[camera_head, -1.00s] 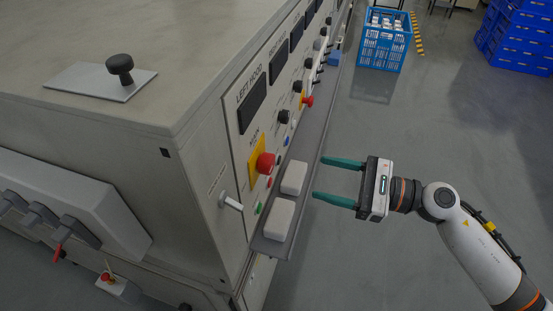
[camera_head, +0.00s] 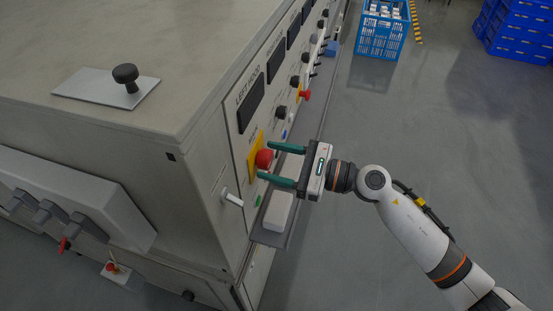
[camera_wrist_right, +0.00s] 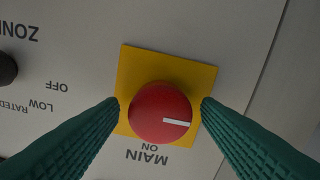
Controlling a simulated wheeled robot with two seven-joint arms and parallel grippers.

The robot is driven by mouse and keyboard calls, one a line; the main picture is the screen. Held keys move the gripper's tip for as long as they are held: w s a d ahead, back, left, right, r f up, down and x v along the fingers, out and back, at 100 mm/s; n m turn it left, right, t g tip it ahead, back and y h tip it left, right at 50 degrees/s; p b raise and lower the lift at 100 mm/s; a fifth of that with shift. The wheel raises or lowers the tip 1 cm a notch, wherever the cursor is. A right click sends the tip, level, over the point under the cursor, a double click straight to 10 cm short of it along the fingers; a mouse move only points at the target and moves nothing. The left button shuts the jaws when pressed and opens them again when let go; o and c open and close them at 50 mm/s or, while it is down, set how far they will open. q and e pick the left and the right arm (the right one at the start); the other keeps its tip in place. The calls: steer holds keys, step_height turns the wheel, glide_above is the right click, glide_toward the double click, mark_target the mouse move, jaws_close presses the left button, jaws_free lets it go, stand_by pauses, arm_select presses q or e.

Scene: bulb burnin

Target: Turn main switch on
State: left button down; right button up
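The main switch (camera_head: 264,159) is a red round knob on a yellow plate (camera_head: 254,147) on the cabinet's front panel. In the right wrist view the red knob (camera_wrist_right: 160,113) has a white mark pointing right, and the word ON stands by MAIN below the plate in that picture. My right gripper (camera_head: 267,162) is open, its green fingers on either side of the knob. In the wrist view the fingers (camera_wrist_right: 160,105) flank the knob with a small gap showing on each side. My left gripper is not in view.
The cabinet panel (camera_head: 250,115) carries several other knobs and displays. A white lever (camera_head: 232,199) sits left of the main switch. A ledge with a white block (camera_head: 278,211) lies below.

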steer(key=c, duration=0.8)
steer(key=shift+m, duration=0.3)
steer(key=m+p, duration=0.1)
steer(key=m, duration=0.1)
steer(key=m+p, duration=0.1)
steer(key=m, duration=0.1)
steer(key=shift+r+m+p, duration=0.2)
steer(key=shift+m+p, duration=0.1)
steer(key=shift+p, duration=0.05)
steer(key=m+p, duration=0.2)
steer(key=m, duration=0.2)
steer(key=shift+m+p, duration=0.3)
steer(key=m+p, duration=0.3)
steer(key=m, duration=0.2)
steer(key=shift+w, duration=0.1)
steer(key=shift+m+p, duration=0.85)
steer(key=shift+m, duration=0.75)
steer(key=shift+f, duration=0.1)
